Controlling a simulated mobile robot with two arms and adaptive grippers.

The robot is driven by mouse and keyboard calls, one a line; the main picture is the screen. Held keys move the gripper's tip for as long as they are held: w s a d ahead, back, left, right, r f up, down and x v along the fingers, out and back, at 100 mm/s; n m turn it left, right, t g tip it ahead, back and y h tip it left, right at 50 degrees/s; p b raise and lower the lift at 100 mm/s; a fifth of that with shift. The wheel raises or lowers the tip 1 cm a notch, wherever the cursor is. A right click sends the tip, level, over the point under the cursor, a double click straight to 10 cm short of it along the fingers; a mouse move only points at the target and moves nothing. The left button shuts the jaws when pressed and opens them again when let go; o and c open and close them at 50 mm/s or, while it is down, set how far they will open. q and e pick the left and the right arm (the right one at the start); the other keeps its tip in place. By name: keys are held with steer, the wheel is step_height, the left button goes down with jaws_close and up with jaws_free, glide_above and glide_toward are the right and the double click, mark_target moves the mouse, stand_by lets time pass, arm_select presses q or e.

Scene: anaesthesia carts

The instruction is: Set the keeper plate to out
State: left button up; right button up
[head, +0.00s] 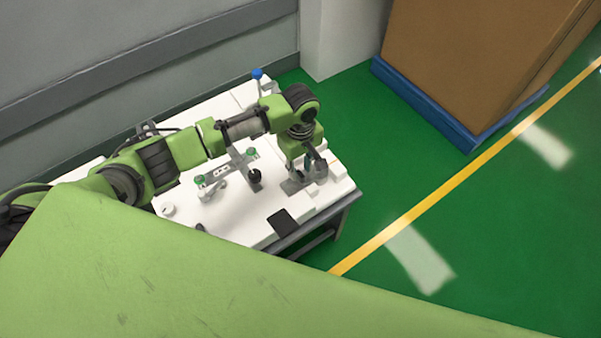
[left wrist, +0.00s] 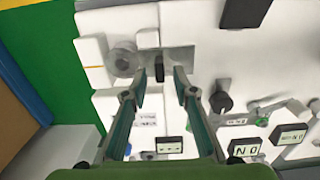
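A grey metal plate, which looks like the keeper plate (head: 290,187), lies at the right end of the white panel. It also shows in the left wrist view (left wrist: 182,58), with a small dark upright knob (left wrist: 159,71) at it and a grey round part (left wrist: 123,61) beside it. My left gripper (head: 307,166) is over this end of the panel. In the left wrist view its two fingers (left wrist: 161,86) are apart, on either side of the dark knob, with gaps visible. I cannot tell whether either finger touches it. My right gripper is not in view.
The white panel (head: 240,210) also carries a bar with green knobs (head: 226,170), a black knob (head: 254,176), a blue-topped lever (head: 257,74) and a black pad (head: 283,222). A brown box on a blue base (head: 425,100) stands to the right. Green floor (head: 400,190) between is clear.

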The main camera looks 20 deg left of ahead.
mark_target(300, 174)
arm_select(q)
step_height(300, 174, down, 2)
steer(key=shift+f, duration=0.5)
steer(key=shift+c, duration=0.2)
jaws_close()
steer(key=s+a+p, duration=0.1)
steer(key=p, duration=0.3)
steer(key=s+a+r+p, duration=0.1)
steer(key=p, duration=0.3)
steer(key=shift+s+p, duration=0.1)
steer(key=shift+p, duration=0.3)
steer(key=shift+s+a+f+p, duration=0.3)
steer(key=shift+s+p, duration=0.1)
steer(key=shift+p, duration=0.2)
steer(key=shift+a+f, duration=0.15)
steer(key=shift+f, duration=0.05)
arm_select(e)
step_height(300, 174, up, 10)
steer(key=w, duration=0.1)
arm_select(q)
steer(key=shift+s, duration=0.1)
